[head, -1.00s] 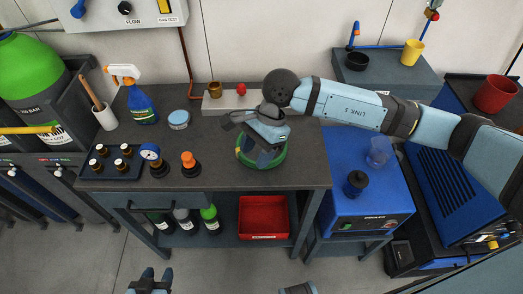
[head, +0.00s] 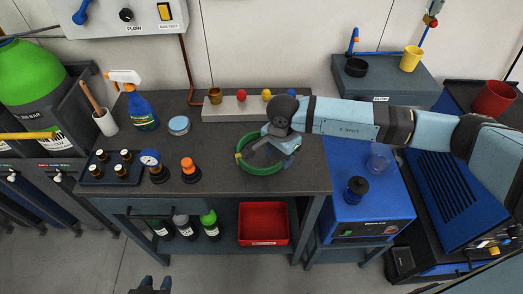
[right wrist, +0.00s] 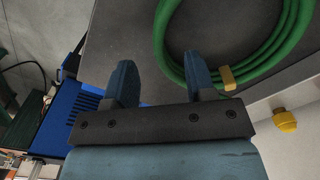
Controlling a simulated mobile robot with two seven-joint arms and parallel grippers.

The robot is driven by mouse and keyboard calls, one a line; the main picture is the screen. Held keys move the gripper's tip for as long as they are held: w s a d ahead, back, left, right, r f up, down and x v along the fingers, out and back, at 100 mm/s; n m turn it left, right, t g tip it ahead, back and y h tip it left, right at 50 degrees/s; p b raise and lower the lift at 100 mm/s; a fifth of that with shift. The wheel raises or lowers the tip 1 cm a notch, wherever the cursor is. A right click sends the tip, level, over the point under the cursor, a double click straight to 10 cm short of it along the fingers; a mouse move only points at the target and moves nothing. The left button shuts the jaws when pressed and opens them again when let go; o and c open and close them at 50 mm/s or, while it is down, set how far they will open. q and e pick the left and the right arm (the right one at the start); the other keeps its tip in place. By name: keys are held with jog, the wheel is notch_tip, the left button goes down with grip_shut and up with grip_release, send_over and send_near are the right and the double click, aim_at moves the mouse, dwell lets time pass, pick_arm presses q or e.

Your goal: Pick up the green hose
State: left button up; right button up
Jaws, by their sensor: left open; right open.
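The green hose (head: 262,172) lies coiled on the dark workbench top, with a yellow band on its left side. My right gripper (head: 259,149) is above the back right part of the coil, and its wrist hides some of the hose. In the right wrist view the coil (right wrist: 166,42) fills the upper right, with the yellow band near one finger. The fingers of this gripper (right wrist: 159,75) are apart with nothing between them. My left gripper (head: 155,284) is at the bottom edge of the head view, away from the bench, open and empty.
A block with several colored knobs (head: 228,111) stands behind the coil. A blue machine (head: 365,215) is to the right.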

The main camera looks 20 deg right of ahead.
aim_at(278, 162)
notch_tip(278, 162, down, 4)
jog(key=shift+f+p, duration=0.1)
jog(key=shift+p, duration=0.2)
grip_shut()
